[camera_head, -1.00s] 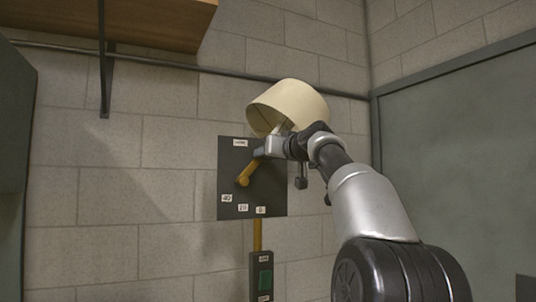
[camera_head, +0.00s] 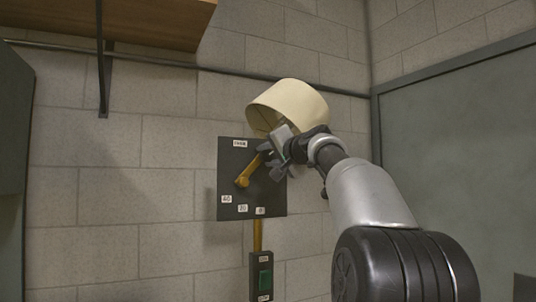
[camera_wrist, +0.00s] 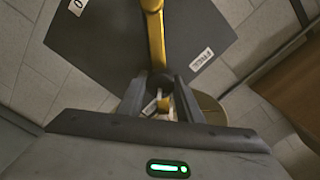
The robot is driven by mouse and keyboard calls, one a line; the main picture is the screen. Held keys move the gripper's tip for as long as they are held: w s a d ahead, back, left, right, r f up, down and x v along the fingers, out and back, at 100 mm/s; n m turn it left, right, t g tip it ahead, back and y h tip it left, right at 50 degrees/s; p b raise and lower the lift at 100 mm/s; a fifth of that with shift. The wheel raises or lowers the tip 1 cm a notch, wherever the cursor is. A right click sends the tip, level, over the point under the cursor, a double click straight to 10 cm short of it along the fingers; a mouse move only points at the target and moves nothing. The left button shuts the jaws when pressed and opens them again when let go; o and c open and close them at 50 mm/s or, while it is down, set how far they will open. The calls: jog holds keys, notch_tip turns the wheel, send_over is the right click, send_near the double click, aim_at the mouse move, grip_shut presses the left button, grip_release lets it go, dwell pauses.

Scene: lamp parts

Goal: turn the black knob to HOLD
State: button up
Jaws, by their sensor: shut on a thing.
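A dark square panel (camera_head: 232,205) is on the block wall with a yellow lever (camera_head: 246,176) that slants up and right from its pivot. In the wrist view the lever (camera_wrist: 156,40) runs down to a black knob (camera_wrist: 160,78) at its end. My gripper (camera_wrist: 158,92) is shut on this knob, one finger on each side. In the head view my gripper (camera_head: 268,158) hides the knob. A white label (camera_head: 240,143) sits at the panel's top, and it also shows in the wrist view (camera_wrist: 202,58). I cannot read HOLD on any label.
Labels (camera_head: 243,208) line the panel's lower edge. A cream lampshade (camera_head: 290,103) is close above my gripper. A wooden shelf (camera_head: 160,22) is at upper left.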

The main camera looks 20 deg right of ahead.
jog(key=shift+r+m, duration=0.1)
jog(key=shift+m, duration=0.5)
jog(key=o, duration=1)
jog(key=shift+o, duration=0.2)
jog(key=shift+s+f, duration=0.2)
jog(key=shift+s, duration=0.05)
jog(key=s+b, duration=0.6)
jog(key=s, duration=1.1)
jog(key=shift+d+b, duration=0.3)
jog(key=shift+r, duration=0.1)
jog(key=shift+w, duration=0.1)
